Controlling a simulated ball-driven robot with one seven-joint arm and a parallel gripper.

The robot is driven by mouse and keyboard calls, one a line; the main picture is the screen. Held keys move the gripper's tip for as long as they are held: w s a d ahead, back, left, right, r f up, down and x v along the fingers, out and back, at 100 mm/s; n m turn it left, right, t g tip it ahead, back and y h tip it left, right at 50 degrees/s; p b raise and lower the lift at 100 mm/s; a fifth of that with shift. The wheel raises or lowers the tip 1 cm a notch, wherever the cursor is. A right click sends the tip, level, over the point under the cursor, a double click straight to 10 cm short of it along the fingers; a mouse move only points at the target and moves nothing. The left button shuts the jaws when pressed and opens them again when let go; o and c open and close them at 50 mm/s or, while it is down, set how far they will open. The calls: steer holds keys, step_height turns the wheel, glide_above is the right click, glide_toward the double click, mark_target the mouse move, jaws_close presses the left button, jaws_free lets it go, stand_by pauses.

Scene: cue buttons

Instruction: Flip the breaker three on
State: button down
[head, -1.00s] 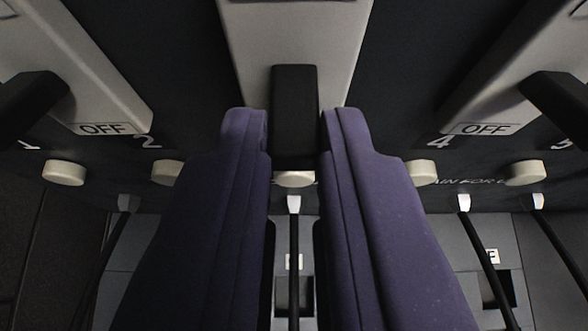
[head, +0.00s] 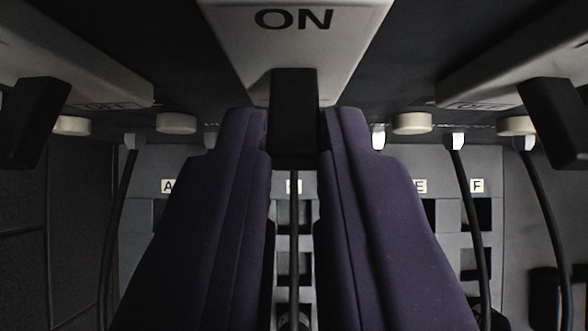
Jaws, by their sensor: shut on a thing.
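A breaker plate (head: 292,52) with the word ON fills the top centre of the head view. Its black lever (head: 294,110) stands between the two purple fingers of my gripper (head: 294,130). The fingers are shut on the lever from both sides. The plate's lower part and the number below it are hidden or too dark to read.
Neighbouring breakers with black levers flank it at the left (head: 35,120) and right (head: 555,115), their OFF labels faint. Round pale knobs (head: 412,123) line the panel's lower edge. Black cables (head: 470,210) hang in front of a grey lettered panel (head: 380,177) behind.

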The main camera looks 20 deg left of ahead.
steer(key=c, duration=1.1)
jaws_free()
steer(key=v, duration=0.7)
steer(key=shift+s+d+r+p, duration=0.1)
steer(key=shift+s+r+p, duration=0.15)
steer(key=shift+p, duration=0.1)
